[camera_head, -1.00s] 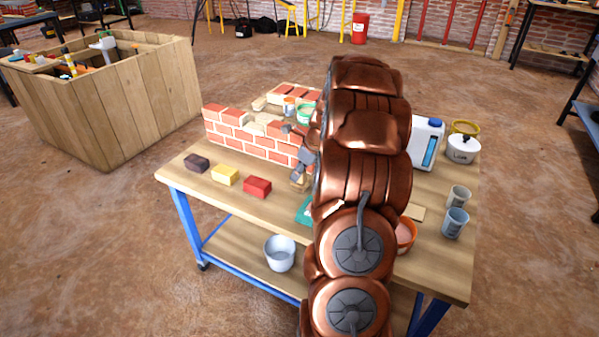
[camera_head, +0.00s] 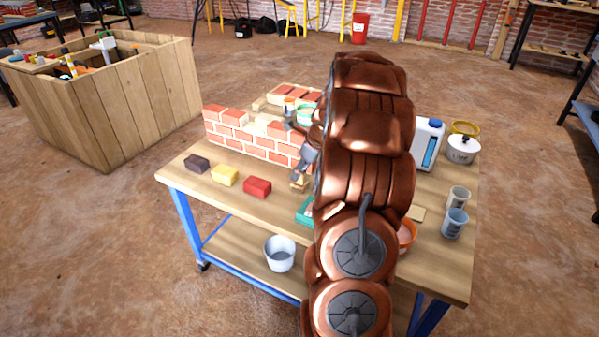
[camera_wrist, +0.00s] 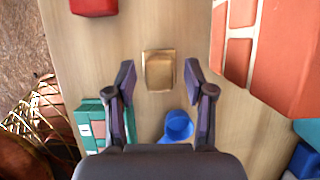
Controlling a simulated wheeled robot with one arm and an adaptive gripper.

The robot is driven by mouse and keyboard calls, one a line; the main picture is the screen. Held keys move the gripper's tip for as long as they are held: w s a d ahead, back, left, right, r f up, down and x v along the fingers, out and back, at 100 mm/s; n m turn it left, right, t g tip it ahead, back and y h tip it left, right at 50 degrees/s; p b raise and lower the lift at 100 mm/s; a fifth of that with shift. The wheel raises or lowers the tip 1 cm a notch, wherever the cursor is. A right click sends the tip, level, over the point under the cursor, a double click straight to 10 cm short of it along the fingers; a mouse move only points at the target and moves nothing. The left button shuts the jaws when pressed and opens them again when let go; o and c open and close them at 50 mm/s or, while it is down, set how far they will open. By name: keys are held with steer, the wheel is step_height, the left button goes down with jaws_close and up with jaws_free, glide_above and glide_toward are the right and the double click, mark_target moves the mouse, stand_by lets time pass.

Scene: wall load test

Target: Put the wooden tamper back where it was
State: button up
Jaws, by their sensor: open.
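A small wooden block (camera_wrist: 159,70), which looks like the wooden tamper, lies on the tabletop just beyond my fingertips in the wrist view. It also shows as a small wooden piece (camera_head: 299,186) by the near end of the brick wall in the head view. My gripper (camera_wrist: 159,78) is open, with one finger on each side of the block's near part, and holds nothing. In the head view my gripper (camera_head: 302,153) is partly hidden by my arm. Whether the fingers are level with the block is hard to tell.
The brick wall (camera_head: 250,140) stands close beside the block. A red block (camera_head: 257,187), a yellow block (camera_head: 225,175) and a dark block (camera_head: 197,163) lie left. A green box (camera_wrist: 91,124) and a blue rounded thing (camera_wrist: 178,126) are near the gripper.

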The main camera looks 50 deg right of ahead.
steer(key=p+v, duration=0.1)
steer(key=v, duration=1)
steer(key=s+a+n+g+y, duration=0.1)
steer(key=s+a+n+g, duration=0.15)
steer(key=a+n, duration=0.85)
steer(key=s+a+n+g, duration=0.25)
steer(key=a+n, duration=0.35)
steer(key=a, duration=1.1)
steer(key=s+a+f+n+g+h, duration=0.1)
steer(key=s+a+n, duration=0.4)
steer(key=s+n, duration=0.2)
steer(key=s+a+n+g+h, duration=0.1)
steer(key=s+a+n, duration=0.4)
steer(key=s+n, duration=0.3)
steer(key=s, duration=0.4)
steer(key=shift+a+f+n, duration=0.2)
steer(key=shift+f+n, duration=0.1)
steer(key=shift+f, duration=0.05)
steer(key=shift+s, duration=0.15)
step_height(320, 180, up, 23)
steer(key=s+p, duration=0.1)
steer(key=p, duration=2.1)
steer(key=shift+s+t, duration=0.2)
steer(key=shift+t, duration=0.2)
